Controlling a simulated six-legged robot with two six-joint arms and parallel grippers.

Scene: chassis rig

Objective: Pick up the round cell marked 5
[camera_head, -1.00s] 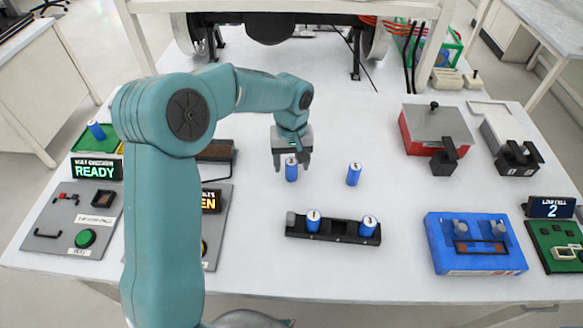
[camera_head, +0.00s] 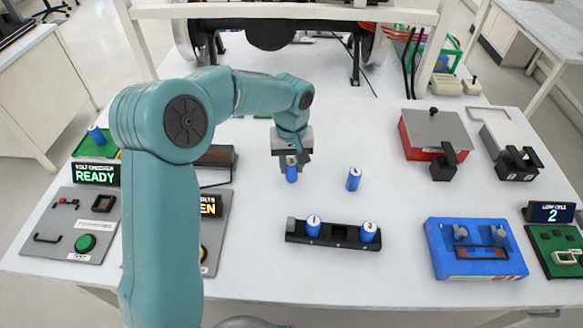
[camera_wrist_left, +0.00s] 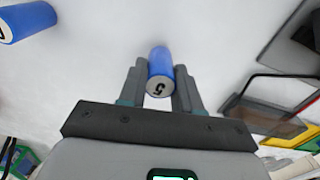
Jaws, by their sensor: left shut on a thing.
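The blue round cell marked 5 (camera_wrist_left: 161,66) is between the two fingers of my left gripper (camera_wrist_left: 160,92) in the left wrist view, its pale end with the 5 facing the camera. In the head view this cell (camera_head: 292,174) stands upright at the table's middle, under my left gripper (camera_head: 291,163). The left gripper is shut on it. I cannot tell any gap between the cell and the table. My right gripper is not in view.
Another blue cell (camera_head: 354,179) stands just to the right. A black holder (camera_head: 341,232) with two blue cells lies in front. A blue fixture (camera_head: 474,248) and a red box (camera_head: 424,148) are further right. Panels stand at left.

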